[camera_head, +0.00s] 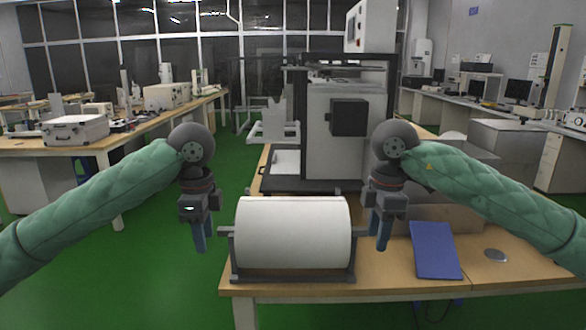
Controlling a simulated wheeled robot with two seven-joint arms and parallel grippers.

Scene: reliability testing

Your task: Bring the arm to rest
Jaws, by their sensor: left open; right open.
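My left arm, in a green quilted sleeve, comes in from the left. My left gripper (200,235) points down just left of a white roll on a dark stand, with nothing seen in it. My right arm, in the same green sleeve, comes in from the right. My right gripper (381,232) points down near the right end of the roll, in front of the table, and looks empty. Both grippers are open, though their finger gaps are hard to make out from this angle. The white roll (293,232) lies sideways in its dark stand (292,277) on the wooden table (385,285).
A blue panel (435,250) and a small grey disc (496,255) lie on the table at the right. A large grey machine (335,135) stands behind the roll. Benches with equipment line both sides. Green floor (140,270) is open at the left.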

